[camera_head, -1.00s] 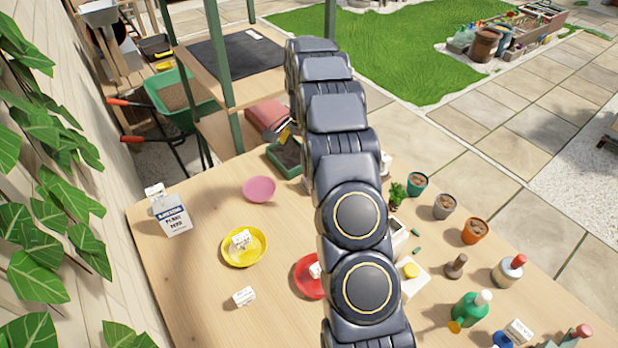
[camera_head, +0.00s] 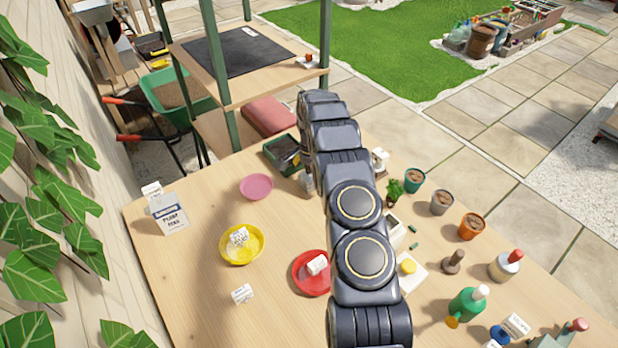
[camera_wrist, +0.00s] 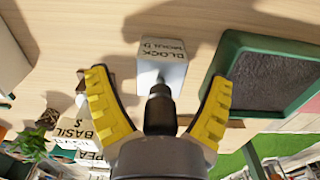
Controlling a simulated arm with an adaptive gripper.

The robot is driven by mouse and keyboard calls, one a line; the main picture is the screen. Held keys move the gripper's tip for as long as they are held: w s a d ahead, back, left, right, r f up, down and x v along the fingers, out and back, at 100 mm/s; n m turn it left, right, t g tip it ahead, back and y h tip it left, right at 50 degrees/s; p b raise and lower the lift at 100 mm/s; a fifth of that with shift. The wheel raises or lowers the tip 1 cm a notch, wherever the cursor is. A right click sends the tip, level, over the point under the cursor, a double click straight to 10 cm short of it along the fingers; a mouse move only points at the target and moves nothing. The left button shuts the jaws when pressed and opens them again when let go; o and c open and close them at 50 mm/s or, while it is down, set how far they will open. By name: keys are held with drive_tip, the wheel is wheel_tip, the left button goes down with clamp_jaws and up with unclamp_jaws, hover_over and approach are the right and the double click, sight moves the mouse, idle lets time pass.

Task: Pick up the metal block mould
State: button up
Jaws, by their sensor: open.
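The metal block mould (camera_wrist: 176,74) is a small light grey block with a dark upright handle and a "BLOCK MOULD" label beside it. In the wrist view it stands on the wooden table, centred ahead of my gripper (camera_wrist: 161,77). My gripper's two yellow ribbed fingers are spread wide, one on each side of the dark handle, with gaps on both sides. In the head view my arm hides most of the gripper, and a small grey piece, likely the mould (camera_head: 307,184), shows at the arm's left edge.
A green tray of dark soil (camera_wrist: 222,70) lies close right of the mould. Seed labels (camera_wrist: 75,128) are at lower left. In the head view, pink (camera_head: 256,187), yellow (camera_head: 227,258) and red (camera_head: 298,284) dishes stand left of my arm; pots (camera_head: 441,203) and bottles are at right.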

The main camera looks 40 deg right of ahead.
drive_tip(key=shift+f, duration=0.1)
drive_tip(key=c, duration=1.2)
